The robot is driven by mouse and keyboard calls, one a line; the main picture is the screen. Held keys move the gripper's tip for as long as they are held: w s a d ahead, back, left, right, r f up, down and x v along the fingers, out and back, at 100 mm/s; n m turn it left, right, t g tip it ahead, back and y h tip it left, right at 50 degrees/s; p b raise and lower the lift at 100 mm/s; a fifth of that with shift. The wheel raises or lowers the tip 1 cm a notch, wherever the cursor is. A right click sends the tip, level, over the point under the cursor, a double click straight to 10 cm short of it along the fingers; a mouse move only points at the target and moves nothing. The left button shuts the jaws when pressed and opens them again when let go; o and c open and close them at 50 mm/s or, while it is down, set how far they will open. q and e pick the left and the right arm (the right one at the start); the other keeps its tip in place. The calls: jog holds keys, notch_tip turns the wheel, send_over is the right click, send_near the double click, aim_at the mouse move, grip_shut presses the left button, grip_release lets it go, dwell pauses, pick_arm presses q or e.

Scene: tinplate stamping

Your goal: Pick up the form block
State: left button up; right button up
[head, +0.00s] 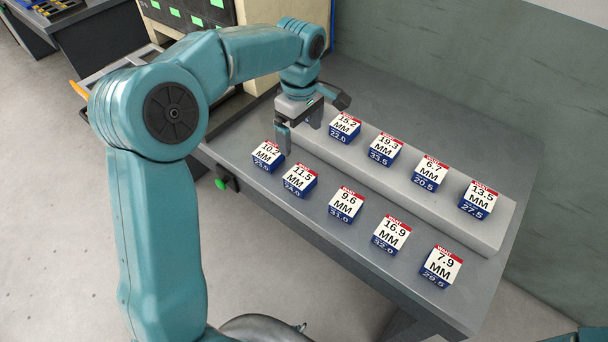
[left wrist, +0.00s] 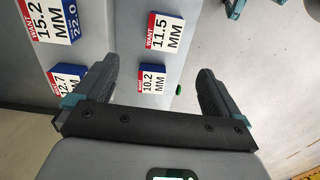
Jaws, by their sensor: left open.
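Several small blocks with white, red and blue labels stand on the grey table (head: 330,245); I cannot tell which, if any, is the form block. In the head view my left gripper (head: 312,120) is open and empty, above the far left end of the rows. The 10.2 MM block (head: 268,154) is just below its near finger. In the left wrist view the 10.2 MM block (left wrist: 153,78) shows between the open fingers (left wrist: 157,70). The 12.7 MM block (left wrist: 66,84) is beside the left finger, partly covered by it. My right gripper is out of view.
A raised grey step (head: 400,190) carries the back row, including the 15.2 MM block (head: 345,127) and the 13.5 MM block (head: 479,199). The front row runs to the 7.9 MM block (head: 441,266). A green button (head: 221,184) is on the table's left side. A wall stands behind.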

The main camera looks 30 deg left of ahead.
pick_arm(q)
notch_tip(320, 180, down, 4)
jog(key=s+r, duration=0.1)
send_over(300, 176)
notch_tip(300, 176, down, 6)
jog(key=shift+w+a+r, duration=0.1)
jog(key=shift+w, duration=0.05)
jog(key=shift+f, duration=0.4)
jog(key=shift+s+f+p, duration=0.1)
jog(key=shift+s+p, duration=0.2)
jog(key=shift+s+f, duration=0.1)
jog(key=shift+f, duration=0.25)
jog(key=f, duration=0.1)
jog(key=f+p, duration=0.1)
jog(key=f, duration=0.2)
jog(key=shift+w+f, duration=0.1)
jog(key=shift+w, duration=0.25)
jog(key=shift+f, duration=0.15)
jog(key=shift+s, duration=0.2)
jog(key=shift+w, duration=0.2)
jog(key=c, duration=1.2)
jog(key=shift+s, duration=0.1)
